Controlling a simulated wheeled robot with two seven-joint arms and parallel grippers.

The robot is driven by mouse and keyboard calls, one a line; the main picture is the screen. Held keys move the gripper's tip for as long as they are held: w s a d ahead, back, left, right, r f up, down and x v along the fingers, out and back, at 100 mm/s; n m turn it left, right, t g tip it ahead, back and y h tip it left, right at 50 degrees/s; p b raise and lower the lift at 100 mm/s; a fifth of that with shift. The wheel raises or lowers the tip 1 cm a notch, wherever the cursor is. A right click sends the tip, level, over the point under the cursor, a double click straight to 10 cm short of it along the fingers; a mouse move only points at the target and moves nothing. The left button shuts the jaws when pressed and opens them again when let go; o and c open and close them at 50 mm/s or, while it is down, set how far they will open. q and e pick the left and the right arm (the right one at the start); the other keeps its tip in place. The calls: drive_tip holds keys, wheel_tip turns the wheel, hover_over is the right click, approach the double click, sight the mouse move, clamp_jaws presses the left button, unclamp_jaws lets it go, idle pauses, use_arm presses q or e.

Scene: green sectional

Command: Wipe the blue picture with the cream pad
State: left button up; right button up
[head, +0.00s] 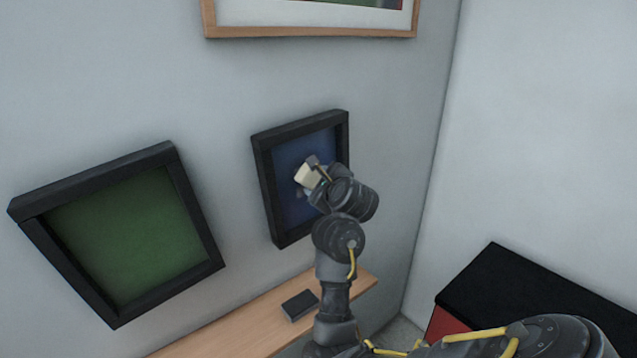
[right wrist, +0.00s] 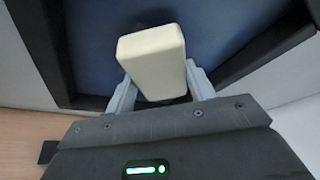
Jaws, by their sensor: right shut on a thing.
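The blue picture (head: 291,210) hangs on the wall in a thick black frame, at the middle of the head view. In the right wrist view the blue picture (right wrist: 90,40) fills the upper background. My right gripper (head: 314,172) is in front of the blue picture, shut on the cream pad (head: 307,175). In the right wrist view the cream pad (right wrist: 153,58) stands out between both fingers, toward the picture. I cannot tell whether the pad touches the picture's surface. My right wrist hides part of the picture's right side. My left gripper is not in view.
A green picture (head: 130,240) in a black frame hangs tilted at the left. A wood-framed picture (head: 310,31) hangs above. A wooden ledge (head: 235,328) below holds a small dark box (head: 300,305). A black-topped red piece (head: 505,290) stands at the right.

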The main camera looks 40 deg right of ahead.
sight(306, 183)
drive_tip(key=shift+w, duration=0.75)
drive_tip(key=shift+a+r+p, duration=0.15)
drive_tip(key=shift+a+p, duration=0.6)
drive_tip(key=shift+p, duration=0.4)
drive_tip(key=shift+a+p, duration=0.75)
drive_tip(key=shift+a, duration=0.05)
drive_tip(key=shift+a+f+p, duration=0.25)
drive_tip(key=shift+a+p, duration=0.05)
drive_tip(key=shift+a, duration=0.2)
drive_tip(key=shift+w, duration=0.1)
